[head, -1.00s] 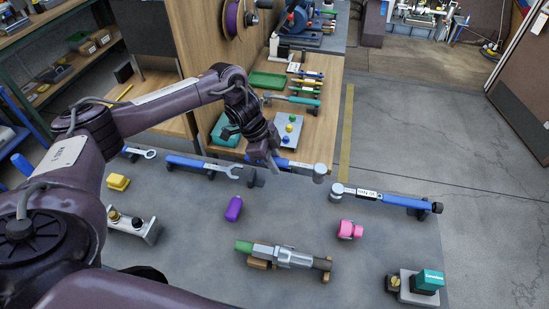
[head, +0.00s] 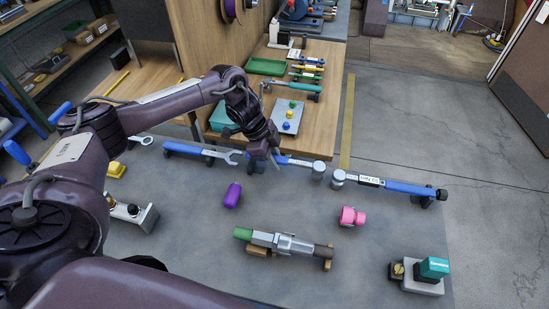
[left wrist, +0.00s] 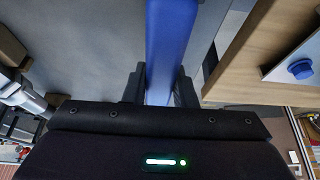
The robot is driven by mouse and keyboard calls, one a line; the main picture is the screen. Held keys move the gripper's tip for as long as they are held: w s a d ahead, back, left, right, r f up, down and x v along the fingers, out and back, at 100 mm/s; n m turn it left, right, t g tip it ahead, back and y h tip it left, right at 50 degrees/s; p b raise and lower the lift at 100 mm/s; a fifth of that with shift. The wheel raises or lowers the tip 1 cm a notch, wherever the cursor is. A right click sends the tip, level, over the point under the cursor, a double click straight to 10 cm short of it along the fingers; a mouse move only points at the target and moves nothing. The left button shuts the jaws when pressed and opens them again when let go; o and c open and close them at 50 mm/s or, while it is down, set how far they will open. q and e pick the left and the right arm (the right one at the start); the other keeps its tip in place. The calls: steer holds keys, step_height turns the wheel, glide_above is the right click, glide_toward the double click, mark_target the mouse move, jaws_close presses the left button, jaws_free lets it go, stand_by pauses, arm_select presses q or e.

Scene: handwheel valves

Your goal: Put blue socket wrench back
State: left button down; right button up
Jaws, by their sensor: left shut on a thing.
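The blue socket wrench (head: 296,161) has a blue handle with a pale label and a grey cylindrical socket (head: 318,171) at its right end. My left gripper (head: 274,157) is shut on its handle near the left end, in the row of tools on the grey bench. In the left wrist view the blue handle (left wrist: 170,45) passes between the two dark fingers. I cannot tell whether the wrench touches its support. My right gripper is not in view.
A blue open-end wrench (head: 198,151) lies left of the gripper, and another blue tool with a grey head (head: 390,186) lies right. A purple object (head: 232,195), a pink part (head: 351,216) and a green-ended tool (head: 285,244) stand nearer on the grey bench (head: 200,255).

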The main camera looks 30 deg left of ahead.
arm_select(q)
steer(key=shift+f, duration=0.3)
steer(key=shift+f+b, duration=0.55)
steer(key=shift+f, duration=0.2)
steer(key=shift+r, duration=0.1)
steer(key=c, duration=0.6)
jaws_free()
steer(key=shift+c, duration=0.2)
steer(key=shift+p+v, duration=2.55)
steer(key=shift+v, duration=0.4)
steer(key=shift+a, duration=0.1)
